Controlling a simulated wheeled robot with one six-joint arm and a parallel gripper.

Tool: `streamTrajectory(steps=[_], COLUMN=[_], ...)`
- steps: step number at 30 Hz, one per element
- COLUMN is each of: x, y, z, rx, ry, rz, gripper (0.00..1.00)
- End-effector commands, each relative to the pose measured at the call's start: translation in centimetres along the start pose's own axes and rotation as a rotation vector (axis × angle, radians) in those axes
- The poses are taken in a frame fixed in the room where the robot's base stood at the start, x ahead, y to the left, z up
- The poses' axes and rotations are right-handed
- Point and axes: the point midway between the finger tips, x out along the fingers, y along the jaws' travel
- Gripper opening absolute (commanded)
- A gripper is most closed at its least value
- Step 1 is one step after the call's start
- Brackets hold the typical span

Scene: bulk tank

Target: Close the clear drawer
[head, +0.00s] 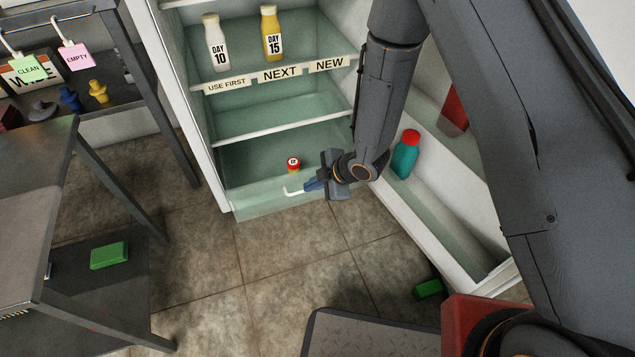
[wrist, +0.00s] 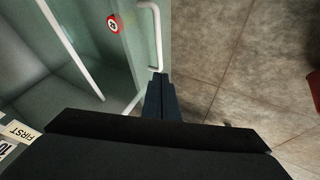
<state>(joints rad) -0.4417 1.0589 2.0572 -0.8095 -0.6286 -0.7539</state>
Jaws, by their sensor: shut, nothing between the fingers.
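The clear drawer (head: 262,207) is at the bottom of the open fridge. In the wrist view the handle (wrist: 156,35) and the clear front panel (wrist: 137,50) show ahead of my fingers. My gripper (head: 311,185) is shut and empty, its fingertips (wrist: 158,80) close to one end of the handle. I cannot tell whether they touch it.
Two bottles (head: 216,42) (head: 271,33) stand on the upper shelf. The open fridge door (head: 440,215), holding a teal bottle (head: 405,154), is on the right. A dark table (head: 40,160) is at left. Green blocks (head: 109,256) (head: 428,289) lie low down. Tiled floor (head: 270,265) before the drawer is clear.

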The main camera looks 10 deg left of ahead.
Motion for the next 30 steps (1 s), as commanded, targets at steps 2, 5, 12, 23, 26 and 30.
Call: streamTrajectory(steps=[2, 5, 12, 23, 26, 30], x=[1.9, 3.9, 5.8, 6.3, 6.3, 6.3], y=[-0.1, -0.1, 2.4, 3.6, 3.6, 3.6], z=[0.1, 0.1, 0.1, 0.1, 0.1, 0.1], rx=[-0.001, -0.001, 0.000, 0.001, 0.001, 0.002], ry=[0.000, 0.000, -0.001, -0.003, -0.002, -0.003], rz=[-0.002, -0.002, 0.002, 0.000, 0.000, 0.000], gripper=[0.00, 0.00, 0.00, 0.00, 0.00, 0.00])
